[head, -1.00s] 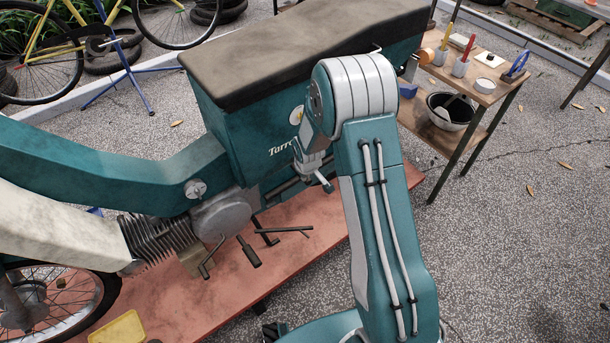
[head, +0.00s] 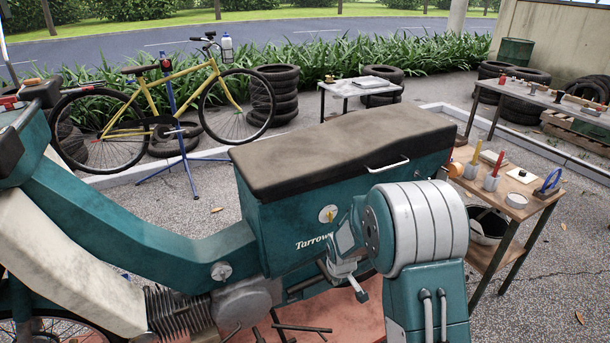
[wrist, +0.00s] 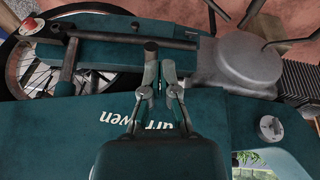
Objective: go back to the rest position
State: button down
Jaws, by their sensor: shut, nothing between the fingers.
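My gripper (head: 352,283) hangs at the end of my folded arm, close beside the teal scooter body (head: 285,235), below its dark seat. In the wrist view, its fingers (wrist: 159,72) are together with nothing held. They show in front of the scooter's teal side panel, with its white lettering upside down, and dark metal rods. Whether the fingertips touch any of these I cannot tell.
The scooter's dark seat (head: 340,147) and engine casing (head: 245,302) are near my arm. A wooden side table (head: 520,190) with tools stands at right. A yellow bicycle (head: 150,110) on a blue stand and stacked tyres (head: 275,95) are behind.

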jog(key=s+d+r+m, duration=0.1)
jog(key=s+r, duration=0.3)
jog(key=r, duration=0.3)
jog(key=s+r+m+t, duration=0.1)
jog(key=s+r, duration=0.2)
jog(key=r, duration=0.3)
jog(key=s+d+r+m, duration=0.1)
jog(key=s+r, duration=0.3)
jog(key=r, duration=0.3)
jog(key=s+r+m, duration=0.1)
jog(key=s+r, duration=0.1)
jog(key=s, duration=0.4)
jog(key=s+r+m, duration=0.1)
jog(key=s+r, duration=0.2)
jog(key=s, duration=0.4)
jog(key=s+r+t, duration=0.1)
jog(key=s+r, duration=0.1)
jog(key=s, duration=0.4)
jog(key=shift+s+a+r+m, duration=0.15)
jog(key=shift+a+r+m, duration=0.1)
jog(key=shift+r+m, duration=0.15)
